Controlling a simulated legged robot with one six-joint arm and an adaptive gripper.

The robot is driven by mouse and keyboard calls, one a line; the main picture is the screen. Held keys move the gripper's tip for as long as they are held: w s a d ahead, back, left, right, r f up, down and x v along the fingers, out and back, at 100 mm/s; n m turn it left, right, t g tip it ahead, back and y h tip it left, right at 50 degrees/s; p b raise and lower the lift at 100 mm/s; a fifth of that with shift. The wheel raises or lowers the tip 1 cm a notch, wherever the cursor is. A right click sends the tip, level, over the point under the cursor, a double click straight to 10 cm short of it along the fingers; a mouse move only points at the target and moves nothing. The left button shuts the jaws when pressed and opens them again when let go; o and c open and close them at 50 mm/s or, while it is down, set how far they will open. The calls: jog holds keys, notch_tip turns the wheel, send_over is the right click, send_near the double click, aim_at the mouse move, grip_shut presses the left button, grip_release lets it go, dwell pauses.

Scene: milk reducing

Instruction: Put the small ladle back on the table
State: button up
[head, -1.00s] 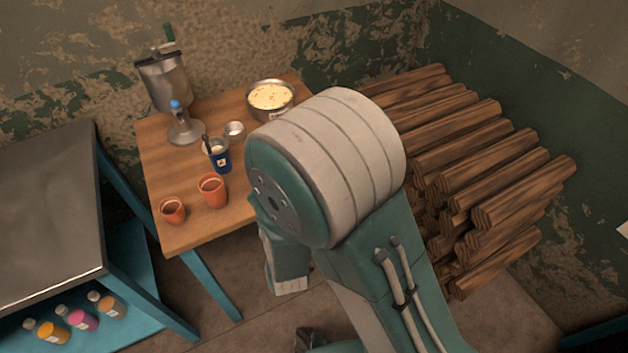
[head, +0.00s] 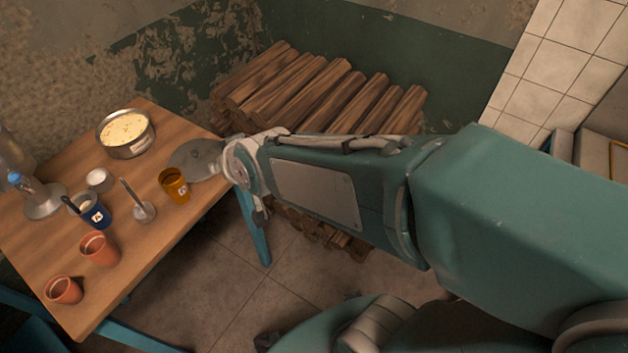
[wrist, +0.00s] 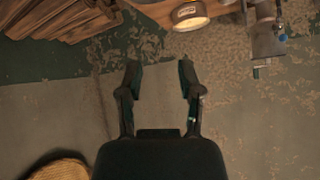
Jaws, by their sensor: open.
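A small metal ladle (head: 143,211) is on the wooden table (head: 160,225), its cup low and its handle slanting up to the left. It stands between the blue cup (head: 95,216) and the amber cup (head: 175,186). My gripper (wrist: 160,75) is open in the wrist view, with nothing between its fingers and the wall behind. In the head view my arm reaches left to the table's right edge, and the fingers are not clear there. The ladle is not visible in the wrist view.
A pot of pale food (head: 126,133) stands at the back, with a small white cup (head: 99,180) nearer. Orange pots (head: 99,248) stand at the front left. A metal machine (head: 40,200) stands at the left edge. Stacked logs (head: 320,95) lie behind my arm.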

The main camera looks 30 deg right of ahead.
jog(key=s+d+r+m+g+h, duration=0.1)
jog(key=s+d+r+g+h, duration=0.1)
jog(key=s+d, duration=0.8)
jog(key=s+r+g, duration=0.1)
jog(key=s, duration=0.3)
jog(key=shift+d+r+m+g+h, duration=0.3)
jog(key=shift+r+g+h, duration=0.1)
jog(key=shift+w+a, duration=0.1)
